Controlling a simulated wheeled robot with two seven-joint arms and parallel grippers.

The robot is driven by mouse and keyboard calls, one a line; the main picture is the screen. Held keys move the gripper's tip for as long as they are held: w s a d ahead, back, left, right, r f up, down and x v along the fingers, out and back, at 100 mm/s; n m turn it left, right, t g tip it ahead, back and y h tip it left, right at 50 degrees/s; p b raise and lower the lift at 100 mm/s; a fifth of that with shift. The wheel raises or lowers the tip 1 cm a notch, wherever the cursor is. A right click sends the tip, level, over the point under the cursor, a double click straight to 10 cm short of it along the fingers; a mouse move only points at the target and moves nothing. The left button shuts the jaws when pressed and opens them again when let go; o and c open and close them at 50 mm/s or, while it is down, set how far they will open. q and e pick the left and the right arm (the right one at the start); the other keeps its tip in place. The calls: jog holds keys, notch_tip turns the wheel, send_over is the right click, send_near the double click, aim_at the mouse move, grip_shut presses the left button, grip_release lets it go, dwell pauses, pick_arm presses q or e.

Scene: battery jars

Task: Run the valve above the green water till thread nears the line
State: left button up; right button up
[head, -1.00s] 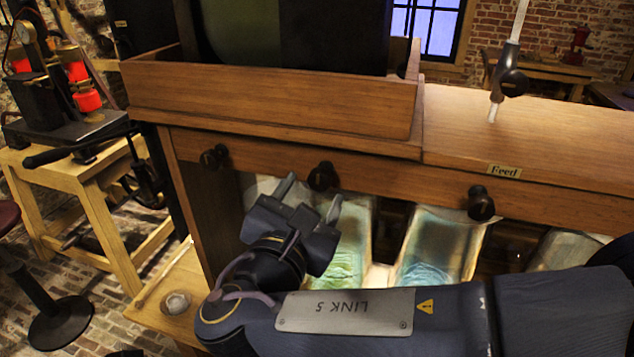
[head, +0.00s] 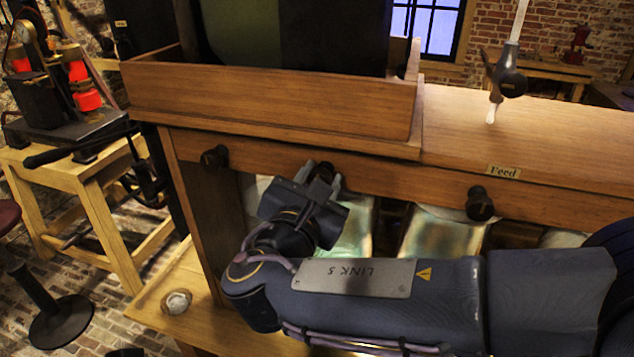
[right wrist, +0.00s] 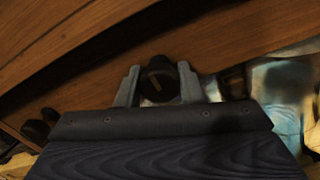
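A row of dark round valve knobs sits along the front of the wooden bench. The middle-left knob (head: 323,169) is above the jar with greenish water (head: 358,232). My right gripper (head: 320,177) is at this knob, one finger on each side. In the right wrist view the knob (right wrist: 160,80) fills the space between the grey fingertips (right wrist: 158,86), which look closed on it. The gripper and arm hide much of the green jar. No thread or line can be made out. My left gripper is not in view.
Other knobs sit at left (head: 214,157) and right (head: 481,204). A paler jar (head: 440,238) stands right of the green one. A "Feed" label (head: 503,172) and a glass tube with a dark fitting (head: 510,82) are at right.

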jog(key=c, duration=0.3)
jog(key=shift+r+p, duration=0.15)
jog(key=shift+p, duration=0.25)
jog(key=shift+c, duration=0.2)
jog(key=n+p, duration=0.6)
jog(key=p, duration=0.2)
jog(key=shift+n, duration=0.5)
jog(key=n, duration=0.3)
jog(key=shift+f, duration=0.2)
dwell(5.0)
